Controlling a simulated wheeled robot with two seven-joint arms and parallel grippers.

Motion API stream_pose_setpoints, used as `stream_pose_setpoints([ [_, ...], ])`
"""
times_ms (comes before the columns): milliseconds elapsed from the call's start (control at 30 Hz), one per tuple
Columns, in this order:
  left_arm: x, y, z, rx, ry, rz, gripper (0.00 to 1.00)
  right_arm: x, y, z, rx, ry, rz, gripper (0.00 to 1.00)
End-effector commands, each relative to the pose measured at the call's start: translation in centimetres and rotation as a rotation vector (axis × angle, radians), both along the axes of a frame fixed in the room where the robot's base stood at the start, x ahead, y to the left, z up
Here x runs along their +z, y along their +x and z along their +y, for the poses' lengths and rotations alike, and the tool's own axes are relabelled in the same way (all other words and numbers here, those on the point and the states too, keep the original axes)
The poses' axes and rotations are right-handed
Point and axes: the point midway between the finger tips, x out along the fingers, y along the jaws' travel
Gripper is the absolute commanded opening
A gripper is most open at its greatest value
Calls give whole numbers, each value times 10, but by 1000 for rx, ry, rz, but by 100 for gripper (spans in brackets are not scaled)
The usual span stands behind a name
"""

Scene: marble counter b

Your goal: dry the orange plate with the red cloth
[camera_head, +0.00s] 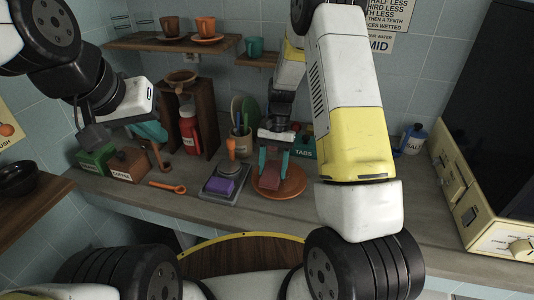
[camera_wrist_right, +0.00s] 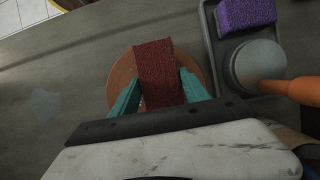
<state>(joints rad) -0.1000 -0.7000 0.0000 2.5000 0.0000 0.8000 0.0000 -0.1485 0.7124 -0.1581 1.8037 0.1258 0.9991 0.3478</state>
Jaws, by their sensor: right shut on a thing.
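The orange plate (camera_head: 294,184) lies flat on the counter, right of centre; it also shows in the right wrist view (camera_wrist_right: 121,77). The red cloth (camera_head: 271,176), a thick block-like piece, is over the plate and hides part of it; it also shows in the right wrist view (camera_wrist_right: 154,62). My right gripper (camera_head: 273,162) points down over the plate, its teal fingers (camera_wrist_right: 155,88) on either side of the cloth, shut on it. I cannot tell whether the cloth touches the plate. My left gripper (camera_head: 151,132) hangs at the left, away from the plate; its opening is unclear.
A grey tray (camera_head: 211,196) with a purple sponge (camera_head: 222,186) and an orange-handled brush (camera_head: 231,155) stands just left of the plate. An orange spoon (camera_head: 167,187), a coffee box (camera_head: 130,165) and a red bottle (camera_head: 189,130) are further left. Counter right of the plate is partly hidden by my arm.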

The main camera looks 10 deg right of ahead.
Motion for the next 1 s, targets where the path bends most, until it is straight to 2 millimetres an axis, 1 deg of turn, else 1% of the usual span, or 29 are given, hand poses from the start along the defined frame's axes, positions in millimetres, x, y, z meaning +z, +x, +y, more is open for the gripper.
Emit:
stream_pose_setpoints([
  [267, 0, 0, 0, 0, 0, 0, 0, -1, 0, 0, 0, 0, 0, 16],
  [1000, 0, 0, 0, 0, 0, 0, 0, -15, 0, 0, 0, 0, 0, 16],
])
